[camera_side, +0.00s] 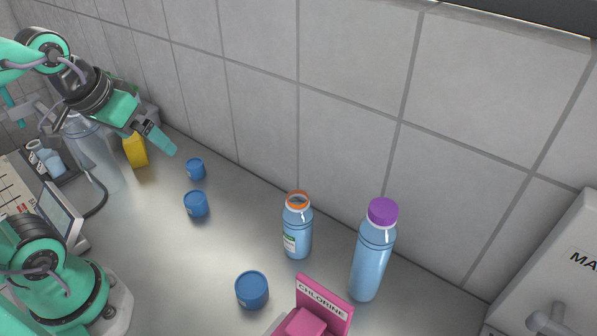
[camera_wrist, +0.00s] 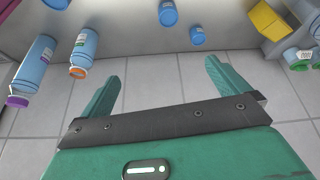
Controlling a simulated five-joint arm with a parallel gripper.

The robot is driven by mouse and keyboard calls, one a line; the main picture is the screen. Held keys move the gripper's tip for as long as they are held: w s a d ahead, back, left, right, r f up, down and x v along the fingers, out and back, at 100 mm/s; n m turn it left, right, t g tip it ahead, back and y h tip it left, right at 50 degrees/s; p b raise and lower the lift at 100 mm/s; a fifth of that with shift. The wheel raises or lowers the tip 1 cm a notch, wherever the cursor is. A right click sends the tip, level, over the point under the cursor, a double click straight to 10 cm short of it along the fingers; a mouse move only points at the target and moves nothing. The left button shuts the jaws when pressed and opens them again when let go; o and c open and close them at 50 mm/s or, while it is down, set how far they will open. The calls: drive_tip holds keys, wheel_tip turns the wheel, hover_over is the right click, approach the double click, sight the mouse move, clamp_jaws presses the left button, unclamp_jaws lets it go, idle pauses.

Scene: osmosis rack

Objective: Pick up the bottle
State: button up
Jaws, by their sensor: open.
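Two blue bottles stand upright on the grey counter near the wall. The shorter one (camera_side: 298,236) has an orange ring at its neck and a label; the taller one (camera_side: 371,266), to its right, has a purple cap. In the wrist view the orange-ringed bottle (camera_wrist: 83,50) and the purple-capped bottle (camera_wrist: 35,66) show at the left, outside the fingers. My gripper (camera_side: 163,142) is above the counter's far left part, well apart from both bottles. In the wrist view its two teal fingers (camera_wrist: 163,62) are spread, with nothing between them.
Three blue cups or caps (camera_side: 196,204) are spread on the counter. A pink chlorine holder (camera_side: 322,305) stands in front of the bottles. A yellow container (camera_side: 135,150) stands at the far left. The tiled wall (camera_side: 340,70) runs close behind the bottles.

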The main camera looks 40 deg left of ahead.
drive_tip(key=w+a+r+n+g, duration=0.1)
drive_tip(key=w+a+n+g, duration=0.15)
drive_tip(key=a+n, duration=0.5)
drive_tip(key=n+g, duration=0.3)
drive_tip(key=n, duration=1.3)
hover_over(83, 124)
drive_tip(key=a, duration=0.3)
drive_tip(key=shift+w+d+f, duration=0.1)
drive_tip(key=shift+w+f, duration=0.15)
drive_tip(key=shift+f, duration=1.85)
drive_tip(key=shift+f, duration=2.6)
